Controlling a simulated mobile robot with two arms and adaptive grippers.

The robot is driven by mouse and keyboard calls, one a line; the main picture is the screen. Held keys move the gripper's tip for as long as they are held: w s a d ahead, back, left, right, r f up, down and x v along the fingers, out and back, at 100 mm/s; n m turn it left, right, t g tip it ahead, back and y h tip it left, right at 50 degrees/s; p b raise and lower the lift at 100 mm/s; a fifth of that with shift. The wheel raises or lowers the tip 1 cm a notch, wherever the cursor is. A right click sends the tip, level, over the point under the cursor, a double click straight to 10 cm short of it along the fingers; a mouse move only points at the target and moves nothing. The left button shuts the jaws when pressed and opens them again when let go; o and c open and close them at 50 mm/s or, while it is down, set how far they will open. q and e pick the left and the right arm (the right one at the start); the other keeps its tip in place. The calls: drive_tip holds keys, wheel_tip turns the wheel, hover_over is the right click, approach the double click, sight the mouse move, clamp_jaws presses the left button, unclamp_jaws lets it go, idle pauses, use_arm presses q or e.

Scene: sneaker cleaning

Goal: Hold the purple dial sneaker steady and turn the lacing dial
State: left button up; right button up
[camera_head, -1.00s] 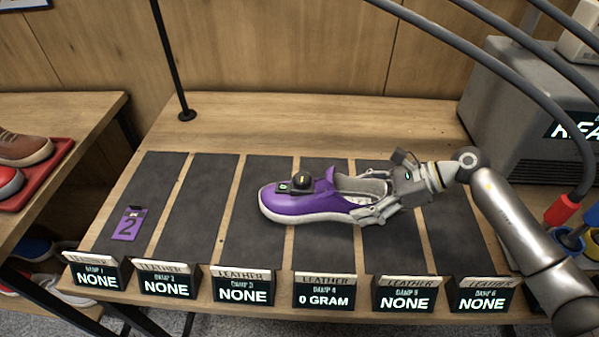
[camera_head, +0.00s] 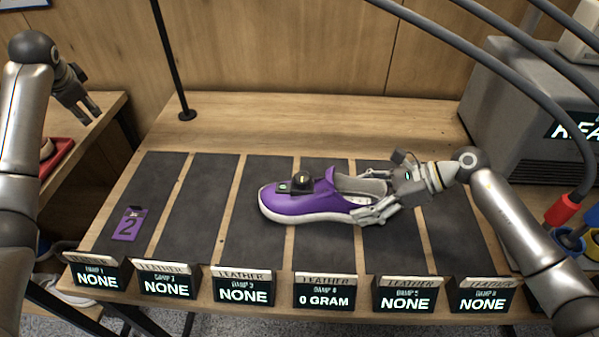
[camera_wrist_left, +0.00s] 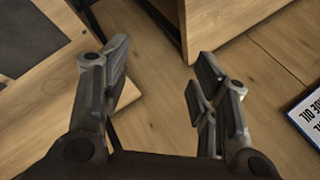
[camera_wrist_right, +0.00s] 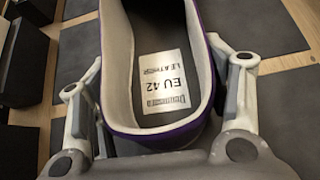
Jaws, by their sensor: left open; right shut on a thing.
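The purple dial sneaker (camera_head: 310,204) lies upright across the dark strips of the table, toe to the left. The lacing dial (camera_head: 301,179), black with a yellow mark, sits on top of its front part. My right gripper (camera_head: 372,208) is shut on the sneaker's heel from the right. In the right wrist view its fingers flank the heel of the sneaker (camera_wrist_right: 205,75), and the insole label reads EU 42 LEATHER. My left gripper (camera_head: 86,112) is open and empty at the upper left, far from the sneaker; its spread fingers also show in the left wrist view (camera_wrist_left: 160,90).
Several display signs (camera_head: 245,287) line the table's front edge; the one below the sneaker reads 0 GRAM. A purple tag (camera_head: 128,224) marked 2 lies at left. A black pole (camera_head: 170,60) stands at the back left. A grey machine (camera_head: 525,110) is at back right.

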use_arm(q)
drive_tip(key=w+d+r+m+h, duration=0.2)
drive_tip(key=w+d+h, duration=0.1)
drive_tip(key=d, duration=1)
drive_tip(key=m+g+h, duration=0.5)
drive_tip(key=m+h, duration=0.1)
drive_tip(key=m, duration=0.3)
approach(301, 176)
drive_tip(key=shift+g, duration=0.3)
drive_tip(key=x, duration=0.9)
drive_tip(key=shift+w+d+f, duration=0.1)
drive_tip(key=shift+w, duration=0.1)
drive_tip(key=c, duration=1)
drive_tip(key=shift+c, duration=0.2)
